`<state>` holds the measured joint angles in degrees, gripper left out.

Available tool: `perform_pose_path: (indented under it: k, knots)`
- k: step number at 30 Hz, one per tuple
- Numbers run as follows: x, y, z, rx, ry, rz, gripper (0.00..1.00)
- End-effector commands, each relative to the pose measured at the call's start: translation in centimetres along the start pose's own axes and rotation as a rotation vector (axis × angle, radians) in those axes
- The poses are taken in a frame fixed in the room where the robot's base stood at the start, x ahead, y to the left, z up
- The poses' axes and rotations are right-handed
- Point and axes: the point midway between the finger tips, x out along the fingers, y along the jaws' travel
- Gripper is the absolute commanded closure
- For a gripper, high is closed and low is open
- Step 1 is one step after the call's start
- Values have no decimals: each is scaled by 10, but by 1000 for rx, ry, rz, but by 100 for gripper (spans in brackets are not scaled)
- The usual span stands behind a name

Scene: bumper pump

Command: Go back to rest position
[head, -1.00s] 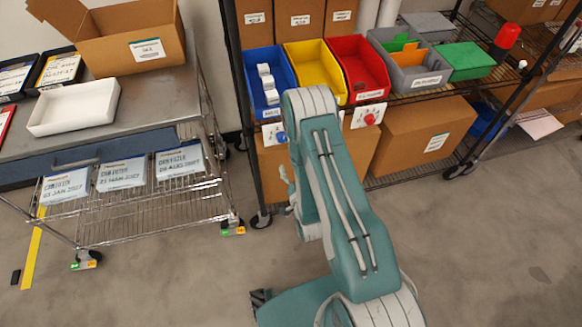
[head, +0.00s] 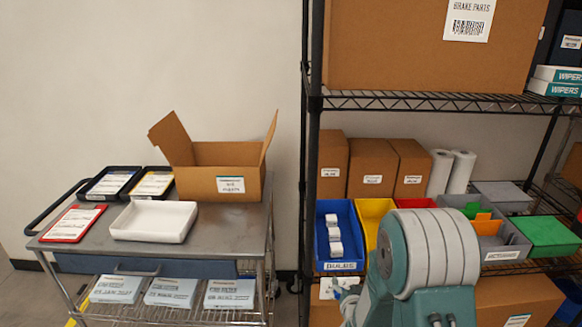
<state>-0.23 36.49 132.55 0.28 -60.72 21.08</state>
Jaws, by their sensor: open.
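My teal and grey arm shows at the lower right of the head view, in front of the shelf rack. Its rounded joint covers part of the bins behind it. The rest of the arm drops below the bottom edge of the picture. My gripper is not visible, so what its fingers are near cannot be seen.
A metal cart (head: 225,225) on the left holds a white tray (head: 155,221), an open cardboard box (head: 215,178) and a red-framed clipboard (head: 73,223). On the rack are a blue bin (head: 336,264), yellow bin (head: 372,212), grey bin (head: 503,252) and green bin (head: 546,237).

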Motion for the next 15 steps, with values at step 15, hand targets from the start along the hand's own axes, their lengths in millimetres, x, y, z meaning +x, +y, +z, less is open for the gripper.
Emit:
perform_pose_path:
  k: [15]
  knots:
    - [-92,-37,-97,-141,-272,82,14]
